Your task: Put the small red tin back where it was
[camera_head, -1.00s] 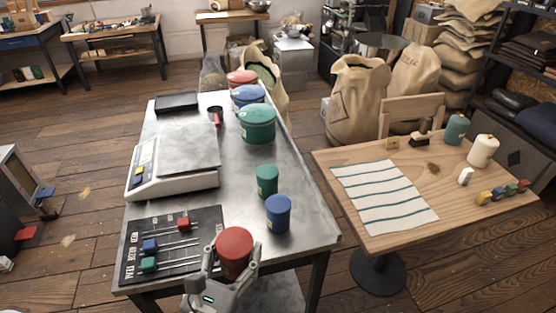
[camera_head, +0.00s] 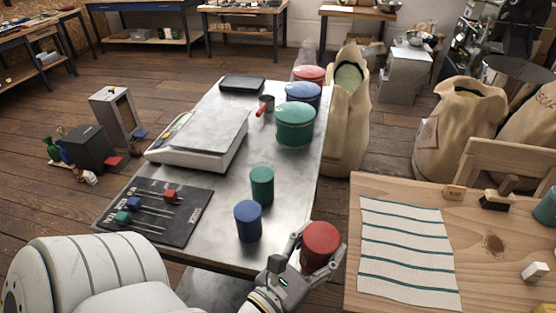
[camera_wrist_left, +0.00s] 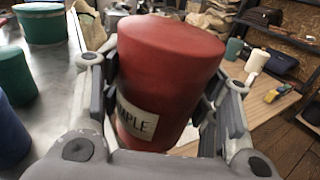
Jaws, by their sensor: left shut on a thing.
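The small red tin (camera_head: 320,238) is held by my left gripper (camera_head: 317,252), its two fingers shut around its sides. They hang in the gap between the steel table's (camera_head: 225,216) front right corner and the wooden table. In the left wrist view the red tin (camera_wrist_left: 168,60) is slightly tilted between the fingers, with a pale label ending in "PLE" partly visible. A small blue tin (camera_head: 248,221) and a small green tin (camera_head: 262,186) stand on the steel table, left of the gripper. My right gripper is not in view.
A scale (camera_head: 197,140), a slider board (camera_head: 160,210) and large green (camera_head: 295,125), blue (camera_head: 303,92) and red (camera_head: 309,75) tins stand on the steel table. The wooden table (camera_head: 400,192) at right holds a striped cloth (camera_head: 405,250). The steel top is bare right of the small tins.

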